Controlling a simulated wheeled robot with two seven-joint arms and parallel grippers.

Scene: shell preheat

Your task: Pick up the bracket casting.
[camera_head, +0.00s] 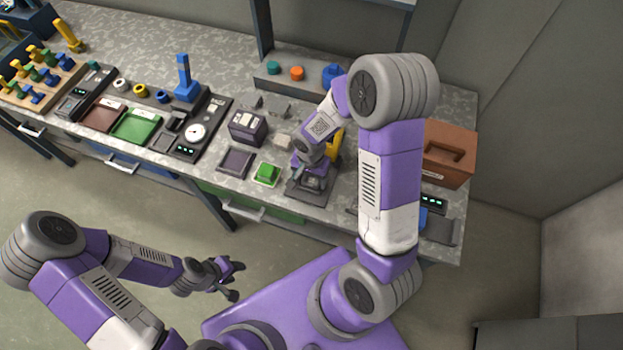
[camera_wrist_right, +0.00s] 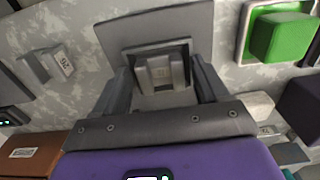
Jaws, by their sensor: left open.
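The bracket casting looks to be the small grey piece (camera_wrist_right: 160,72) between my right gripper's fingers in the right wrist view, in front of a grey plate (camera_wrist_right: 150,27). My right gripper (camera_wrist_right: 162,88) has its fingers spread, with slight gaps seeming to show beside the piece; whether it touches is hard to tell. In the head view my right gripper (camera_head: 308,172) points down over a dark fixture (camera_head: 312,197) on the bench and hides the piece. My left gripper (camera_head: 233,280) is open and empty, in front of the bench and away from it.
A green block (camera_head: 267,172), a dark tray (camera_head: 236,162) and a dark box (camera_head: 248,127) lie left of the fixture. A brown box (camera_head: 450,153) stands at the right. A back shelf (camera_head: 290,85) holds coloured parts. Instruments crowd the left bench.

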